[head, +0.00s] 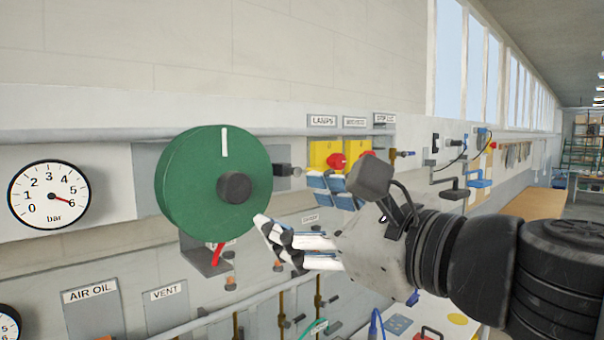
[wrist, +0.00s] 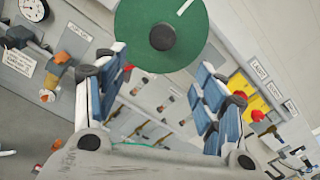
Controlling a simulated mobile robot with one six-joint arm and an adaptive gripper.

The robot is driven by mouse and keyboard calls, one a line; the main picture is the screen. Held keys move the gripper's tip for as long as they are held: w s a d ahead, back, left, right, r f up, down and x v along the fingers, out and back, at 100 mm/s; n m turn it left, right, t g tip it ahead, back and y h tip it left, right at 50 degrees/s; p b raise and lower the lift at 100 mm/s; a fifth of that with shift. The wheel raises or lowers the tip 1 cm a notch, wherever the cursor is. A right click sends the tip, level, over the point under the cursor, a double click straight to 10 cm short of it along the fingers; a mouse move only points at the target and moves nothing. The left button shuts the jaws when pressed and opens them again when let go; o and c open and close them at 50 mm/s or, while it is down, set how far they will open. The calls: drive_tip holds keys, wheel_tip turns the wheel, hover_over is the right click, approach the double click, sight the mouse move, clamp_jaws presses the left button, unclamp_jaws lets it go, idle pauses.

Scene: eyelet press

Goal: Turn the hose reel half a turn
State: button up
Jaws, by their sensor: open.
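The hose reel is a green disc (head: 190,180) on the wall at the left of centre in the head view. It has a dark round hub (head: 234,187) and a white mark (head: 224,141) at its top. A red piece (head: 218,254) shows just below it. My gripper (head: 268,237) is at the reel's lower right, its fingers pointing left toward it. In the wrist view the reel (wrist: 127,27) is beyond the fingertips, at the top. My gripper (wrist: 164,62) is open, with nothing between its fingers. I cannot tell whether a fingertip touches the rim.
A pressure gauge (head: 49,195) is left of the reel. Yellow panels with red knobs (head: 336,161) are to the right, behind my gripper. Pipes and valves run below. A wooden bench (head: 535,204) stands at the far right.

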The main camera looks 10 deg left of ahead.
sight(239, 188)
drive_tip(key=x, duration=1.1)
drive_tip(key=p+x, duration=0.1)
drive_tip(key=x, duration=0.5)
drive_tip(key=shift+w+a+r, duration=0.2)
drive_tip(key=shift+a+r, duration=0.05)
drive_tip(key=shift+r, duration=0.15)
clamp_jaws()
